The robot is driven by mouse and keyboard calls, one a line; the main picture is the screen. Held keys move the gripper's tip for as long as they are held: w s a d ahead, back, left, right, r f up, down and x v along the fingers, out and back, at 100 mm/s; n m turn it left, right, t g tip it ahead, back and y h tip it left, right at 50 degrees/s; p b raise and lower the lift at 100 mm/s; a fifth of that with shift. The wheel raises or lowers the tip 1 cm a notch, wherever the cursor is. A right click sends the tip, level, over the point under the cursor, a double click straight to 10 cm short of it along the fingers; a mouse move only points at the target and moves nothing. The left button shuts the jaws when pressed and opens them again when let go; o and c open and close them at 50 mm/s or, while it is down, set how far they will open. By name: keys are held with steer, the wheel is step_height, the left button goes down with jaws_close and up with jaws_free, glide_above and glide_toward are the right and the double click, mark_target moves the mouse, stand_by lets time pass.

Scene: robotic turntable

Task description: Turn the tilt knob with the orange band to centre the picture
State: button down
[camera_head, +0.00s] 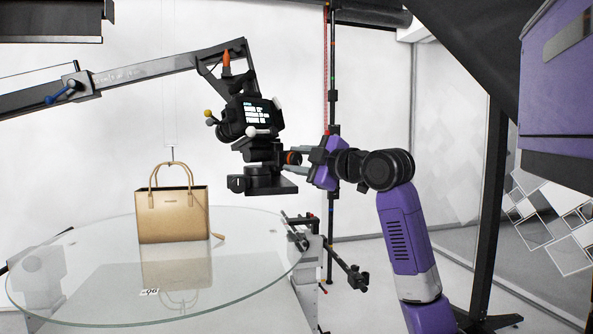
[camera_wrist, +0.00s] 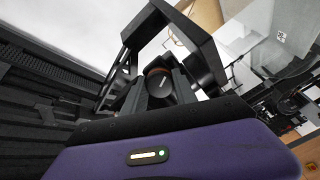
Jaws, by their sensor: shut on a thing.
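The tilt knob with the orange band (camera_head: 292,158) sits on the right side of the black camera head, below the camera body (camera_head: 252,116). In the wrist view the knob (camera_wrist: 158,82) shows as a dark round face with an orange ring. My gripper (camera_head: 297,160) reaches in from the right and is shut on this knob, with a finger on either side. In the wrist view my gripper (camera_wrist: 158,88) is around the knob, and the fingers partly hide its sides. The camera's small screen is lit, but its picture is too small to read.
A tan handbag (camera_head: 172,214) stands on a round glass turntable (camera_head: 85,290) at lower left. A long boom arm (camera_head: 150,75) holds the camera from above left. A clamp with rods (camera_head: 318,243) is at the turntable's right edge. A dark pole (camera_head: 332,120) stands behind my gripper.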

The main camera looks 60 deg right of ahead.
steer(key=n+b, duration=0.1)
steer(key=n, duration=0.2)
steer(key=n+b, duration=0.1)
steer(key=shift+f+n+b, duration=0.25)
steer(key=shift+n+b, duration=0.05)
steer(key=n+b, duration=0.2)
steer(key=n, duration=0.2)
steer(key=shift+n, duration=0.3)
steer(key=n+b, duration=0.1)
steer(key=n, duration=0.3)
steer(key=shift+n+b, duration=0.7)
steer(key=shift+n, duration=1.4)
steer(key=shift+r, duration=0.1)
steer(key=c, duration=1)
jaws_free()
